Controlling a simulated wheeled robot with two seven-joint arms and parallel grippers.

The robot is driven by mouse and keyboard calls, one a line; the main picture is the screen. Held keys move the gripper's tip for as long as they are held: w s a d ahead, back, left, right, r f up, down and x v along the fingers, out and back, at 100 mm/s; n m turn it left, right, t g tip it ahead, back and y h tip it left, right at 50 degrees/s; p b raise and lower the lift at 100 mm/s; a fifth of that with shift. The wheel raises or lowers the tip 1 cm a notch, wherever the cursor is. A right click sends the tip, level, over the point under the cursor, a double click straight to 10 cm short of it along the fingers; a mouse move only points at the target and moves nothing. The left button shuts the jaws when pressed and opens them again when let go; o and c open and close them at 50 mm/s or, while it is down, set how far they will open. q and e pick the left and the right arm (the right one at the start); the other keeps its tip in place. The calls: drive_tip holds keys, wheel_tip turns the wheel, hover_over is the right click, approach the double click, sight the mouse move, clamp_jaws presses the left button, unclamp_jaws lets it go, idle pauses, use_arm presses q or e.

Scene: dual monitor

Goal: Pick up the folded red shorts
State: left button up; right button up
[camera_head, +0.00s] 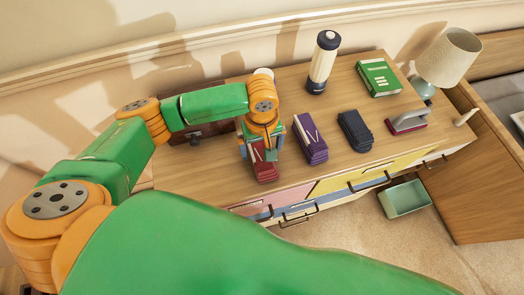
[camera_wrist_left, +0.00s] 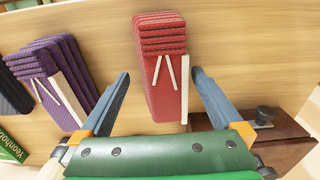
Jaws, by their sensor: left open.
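The folded red shorts (camera_head: 263,165) lie on the wooden dresser top near its front edge, at the left of a row of folded clothes. My left gripper (camera_head: 260,143) is over them in the head view and partly covers them. In the left wrist view the red shorts (camera_wrist_left: 162,75), with white drawstrings, show between the two blue fingers of the open left gripper (camera_wrist_left: 160,90). The fingers stand apart from the shorts on both sides. My right gripper is not in view.
Folded purple shorts (camera_head: 310,139) and dark shorts (camera_head: 355,131) lie to the right. Behind them are a cylinder (camera_head: 322,62), a green book (camera_head: 379,77) and a lamp (camera_head: 447,58). A brown box (camera_wrist_left: 275,135) sits close to my left gripper.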

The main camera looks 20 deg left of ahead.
use_arm(q)
drive_tip(key=shift+s+r, duration=0.1)
drive_tip(key=c, duration=1.4)
